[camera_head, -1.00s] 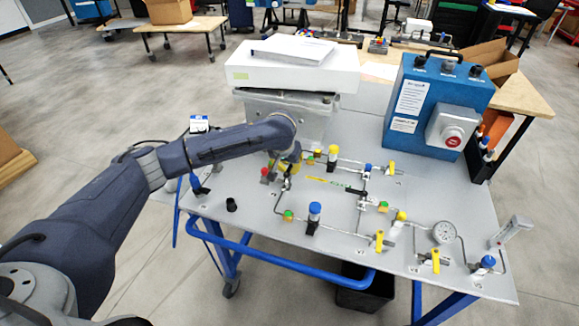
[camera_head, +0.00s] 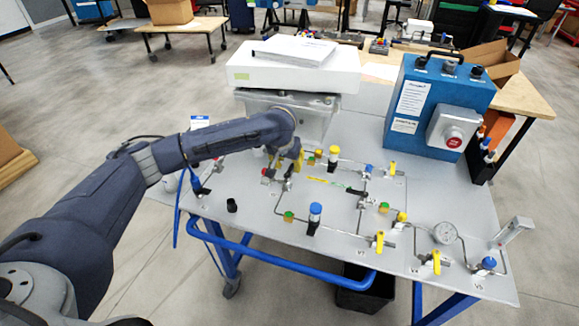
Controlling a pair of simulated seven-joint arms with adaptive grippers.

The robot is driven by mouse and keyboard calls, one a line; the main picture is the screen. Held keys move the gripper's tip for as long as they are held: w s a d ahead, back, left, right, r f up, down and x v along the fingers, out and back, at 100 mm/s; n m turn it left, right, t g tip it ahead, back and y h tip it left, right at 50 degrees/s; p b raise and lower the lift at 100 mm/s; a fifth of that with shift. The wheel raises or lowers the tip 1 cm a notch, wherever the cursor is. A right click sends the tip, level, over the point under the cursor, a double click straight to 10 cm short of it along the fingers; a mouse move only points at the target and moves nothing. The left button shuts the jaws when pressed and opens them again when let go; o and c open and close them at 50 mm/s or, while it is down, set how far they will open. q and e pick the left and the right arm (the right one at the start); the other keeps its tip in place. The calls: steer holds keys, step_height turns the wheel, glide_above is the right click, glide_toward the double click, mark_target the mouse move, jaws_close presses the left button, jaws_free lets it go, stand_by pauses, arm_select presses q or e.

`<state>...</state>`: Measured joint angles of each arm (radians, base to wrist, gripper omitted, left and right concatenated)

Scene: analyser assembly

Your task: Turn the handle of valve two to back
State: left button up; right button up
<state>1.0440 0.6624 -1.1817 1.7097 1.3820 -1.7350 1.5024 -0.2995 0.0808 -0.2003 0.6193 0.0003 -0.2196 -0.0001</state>
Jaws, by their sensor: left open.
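The grey work panel (camera_head: 250,215) carries thin pipes, fittings and several small valves. My left gripper (camera_head: 279,177) is open and points down at the panel's back left, beside the red-tipped fitting (camera_head: 266,172). The wrist hides part of the fittings there, and I cannot tell whether the fingers touch anything. A black handle (camera_head: 355,191) lies along a pipe at mid-panel. Yellow handles stand at the back right (camera_head: 392,168), front middle (camera_head: 379,240) and front right (camera_head: 436,261). The valve labels are too small to read surely, so I cannot tell which is valve two. My right gripper is not in view.
A white box-shaped unit (camera_head: 290,68) stands at the panel's back edge. A blue control box (camera_head: 435,100) with a red button stands at the back right. Blue-capped (camera_head: 315,210) and yellow-capped (camera_head: 333,153) fittings rise from the panel. The front left is mostly clear.

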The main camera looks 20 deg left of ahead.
arm_select(q)
steer(key=v, duration=0.9)
stand_by(1.2)
